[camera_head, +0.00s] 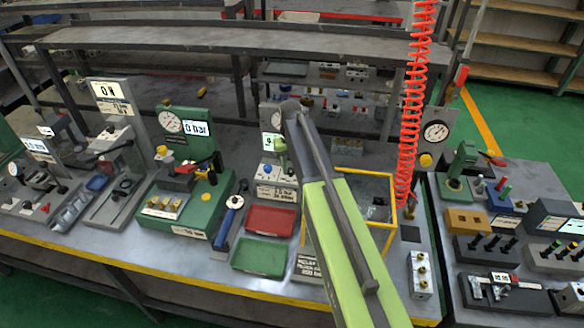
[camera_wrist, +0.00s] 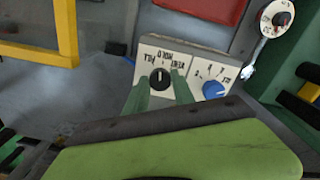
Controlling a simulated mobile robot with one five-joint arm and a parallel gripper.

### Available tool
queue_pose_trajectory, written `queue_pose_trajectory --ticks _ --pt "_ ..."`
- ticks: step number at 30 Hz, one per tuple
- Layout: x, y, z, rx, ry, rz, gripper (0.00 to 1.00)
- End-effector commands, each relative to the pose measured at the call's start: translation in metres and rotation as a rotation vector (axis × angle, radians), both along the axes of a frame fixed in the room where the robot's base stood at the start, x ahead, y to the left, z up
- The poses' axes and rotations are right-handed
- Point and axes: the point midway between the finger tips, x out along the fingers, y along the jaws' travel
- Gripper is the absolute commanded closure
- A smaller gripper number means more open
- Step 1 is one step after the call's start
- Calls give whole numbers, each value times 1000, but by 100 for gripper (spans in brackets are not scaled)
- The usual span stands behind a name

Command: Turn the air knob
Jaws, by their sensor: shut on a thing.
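The black knob (camera_wrist: 160,78) sits on a pale panel (camera_wrist: 205,62) in the wrist view, with lettering that seems to read FILL, HOLD and VENT around it. A white mark on the knob points up in the picture. My gripper (camera_wrist: 160,84) has a green finger on either side of this knob and is shut on it. A blue knob (camera_wrist: 214,90) with a number scale sits to the right on the same panel, apart from my fingers. In the head view my gripper (camera_head: 281,148) is at the small panel, and my arm and fingers hide the black knob.
A red tray (camera_head: 270,220) and a green tray (camera_head: 259,257) lie in front of the panel. A yellow frame (camera_head: 391,215) and a hanging red coiled hose (camera_head: 412,110) stand to the right. A green gauge station (camera_head: 187,125) is at the left.

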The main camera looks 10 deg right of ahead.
Motion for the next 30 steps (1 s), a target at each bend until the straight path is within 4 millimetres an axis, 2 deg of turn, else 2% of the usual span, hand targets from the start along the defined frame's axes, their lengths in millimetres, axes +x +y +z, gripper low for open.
queue_pose_trajectory --ticks 15,30 --pt "-3 -1 -1 1 8 420 100" --pt "-3 -1 -1 2 8 567 100"
